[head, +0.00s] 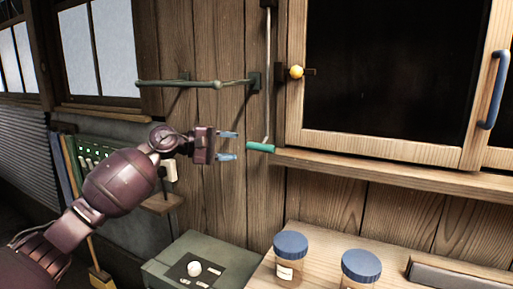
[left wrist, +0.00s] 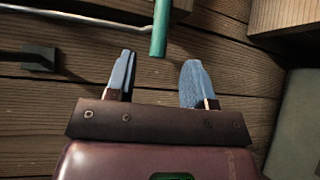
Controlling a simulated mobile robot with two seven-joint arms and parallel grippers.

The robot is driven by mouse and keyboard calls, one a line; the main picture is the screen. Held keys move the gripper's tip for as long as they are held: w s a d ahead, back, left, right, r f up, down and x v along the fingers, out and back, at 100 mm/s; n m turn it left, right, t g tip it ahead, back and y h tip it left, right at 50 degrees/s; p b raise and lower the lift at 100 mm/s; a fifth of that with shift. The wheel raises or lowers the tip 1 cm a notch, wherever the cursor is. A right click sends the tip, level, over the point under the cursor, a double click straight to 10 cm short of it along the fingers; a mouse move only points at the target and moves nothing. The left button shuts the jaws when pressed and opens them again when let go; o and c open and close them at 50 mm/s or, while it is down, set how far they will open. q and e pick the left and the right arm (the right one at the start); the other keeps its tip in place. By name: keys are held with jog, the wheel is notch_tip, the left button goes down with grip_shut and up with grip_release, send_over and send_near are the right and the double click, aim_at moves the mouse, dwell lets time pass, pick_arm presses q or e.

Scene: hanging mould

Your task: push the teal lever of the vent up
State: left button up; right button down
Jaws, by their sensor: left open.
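The teal lever (head: 260,147) is a short horizontal handle at the lower end of a thin vertical rod (head: 268,80) on the plank wall, left of the window frame. My left gripper (head: 228,145) is open, with blue fingertips pointing right at the lever and a small gap between them and it. In the left wrist view the lever (left wrist: 160,28) hangs in from the top edge, beyond and between the two open fingertips (left wrist: 158,82). Nothing is between the fingers. The vent itself is not clearly seen. My right gripper is out of view.
A dark green bar (head: 180,84) on brackets runs along the wall above my left gripper. A wooden ledge (head: 400,170) lies right of the lever. Below stand two blue-lidded jars (head: 290,245) on a bench and a grey-green box (head: 160,268) with a white knob.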

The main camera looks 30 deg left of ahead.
aim_at(254, 147)
pick_arm(q)
jog(key=x, duration=0.8)
jog(key=shift+a, duration=0.1)
jog(key=shift+c, duration=0.2)
